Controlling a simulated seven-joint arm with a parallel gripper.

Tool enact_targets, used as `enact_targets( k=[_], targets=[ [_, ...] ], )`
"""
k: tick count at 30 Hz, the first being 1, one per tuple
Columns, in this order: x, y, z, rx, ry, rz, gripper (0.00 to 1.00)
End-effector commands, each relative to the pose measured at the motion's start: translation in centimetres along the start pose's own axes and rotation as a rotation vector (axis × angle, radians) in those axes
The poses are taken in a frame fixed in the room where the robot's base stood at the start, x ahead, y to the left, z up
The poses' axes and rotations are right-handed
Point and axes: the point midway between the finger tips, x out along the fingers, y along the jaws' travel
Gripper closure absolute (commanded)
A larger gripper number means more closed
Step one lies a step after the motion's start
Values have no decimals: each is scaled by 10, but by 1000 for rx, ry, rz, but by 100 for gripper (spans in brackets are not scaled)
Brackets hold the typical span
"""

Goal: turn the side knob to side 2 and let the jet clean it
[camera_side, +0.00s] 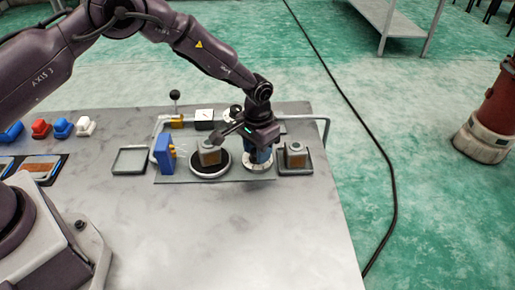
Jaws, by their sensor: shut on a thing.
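My gripper (261,147) points down at the right of the fixture plate and is shut on the blue side knob (261,156). The knob stands on a white round dial (258,168) with dark marks; the side it points to is too small to read. Left of it, a grey block-like part with a brownish face (209,154) stands on a dark turntable with a pale rim (210,178). The blue jet block (163,153) stands left of the turntable, its small nozzles facing the part. I cannot tell whether it sprays.
A second similar part (296,150) sits in a tray (297,172) at the right. An empty tray (129,161) lies at the left. A black-ball lever (175,97), a gauge box (204,117) and a pipe (325,131) stand behind. The front of the table (230,235) is clear.

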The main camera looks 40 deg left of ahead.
Motion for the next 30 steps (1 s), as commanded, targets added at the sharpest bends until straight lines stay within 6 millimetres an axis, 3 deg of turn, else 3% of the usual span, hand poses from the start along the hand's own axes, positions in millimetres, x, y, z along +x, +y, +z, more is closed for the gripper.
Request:
enact_targets(
  k=[9, 24, 25, 27, 30],
  targets=[
    [-1, 0, 0, 111, 0, 0, 86],
    [-1, 0, 0, 127, 0, 0, 86],
    [-1, 0, 0, 127, 0, 0, 55],
    [-1, 0, 0, 127, 0, 0, 39],
    [-1, 0, 0, 127, 0, 0, 37]
  ],
)
